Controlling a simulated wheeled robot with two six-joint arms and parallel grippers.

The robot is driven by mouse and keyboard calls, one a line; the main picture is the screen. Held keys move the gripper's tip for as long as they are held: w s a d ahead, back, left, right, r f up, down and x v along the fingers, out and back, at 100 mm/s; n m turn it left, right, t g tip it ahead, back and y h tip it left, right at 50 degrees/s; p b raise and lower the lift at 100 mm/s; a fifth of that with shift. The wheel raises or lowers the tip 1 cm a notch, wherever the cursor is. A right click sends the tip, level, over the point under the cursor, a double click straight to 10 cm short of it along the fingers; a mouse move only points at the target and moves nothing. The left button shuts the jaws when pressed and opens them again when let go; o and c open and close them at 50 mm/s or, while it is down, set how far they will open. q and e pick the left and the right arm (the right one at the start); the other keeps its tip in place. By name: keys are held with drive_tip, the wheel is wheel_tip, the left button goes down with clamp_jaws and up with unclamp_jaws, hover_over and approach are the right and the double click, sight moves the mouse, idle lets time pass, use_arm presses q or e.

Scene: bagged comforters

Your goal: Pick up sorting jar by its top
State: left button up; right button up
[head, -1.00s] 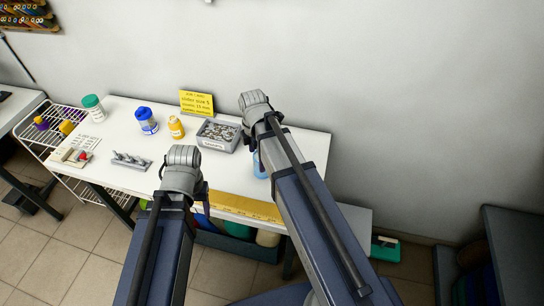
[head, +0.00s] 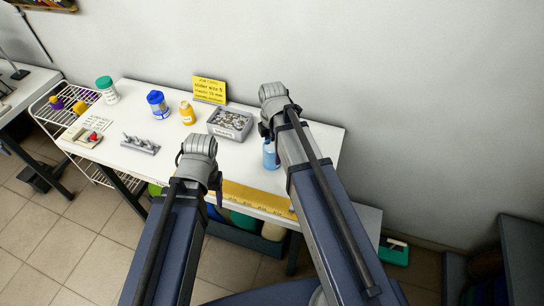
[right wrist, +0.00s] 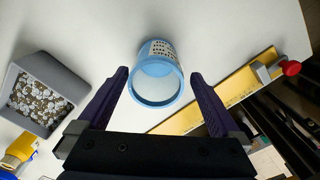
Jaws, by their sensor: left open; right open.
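My right gripper (right wrist: 159,73) is open, with one dark finger on each side of the jar and gaps on both sides. The right fingers are mostly hidden in the head view. My left gripper (head: 217,187) is open and empty over the table's front edge.
A grey bin of small metal parts (head: 230,123) stands left of the jar. A yellow ruler strip (head: 255,198) runs along the front edge. A yellow bottle (head: 187,112), a blue jar (head: 158,104) and a green-lidded jar (head: 107,89) stand farther left.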

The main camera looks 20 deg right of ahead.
drive_tip(key=shift+w+f+b, duration=0.15)
drive_tip(key=shift+f+b, duration=1.1)
drive_tip(key=shift+f, duration=0.1)
drive_tip(key=shift+w+f+b, duration=0.1)
drive_tip(key=shift+f+b, duration=1.15)
drive_tip(key=shift+f, duration=0.05)
drive_tip(key=shift+r, duration=0.1)
drive_tip(key=c, duration=1.4)
drive_tip(key=shift+r, duration=0.1)
wheel_tip(320, 180, up, 10)
drive_tip(key=p, duration=1)
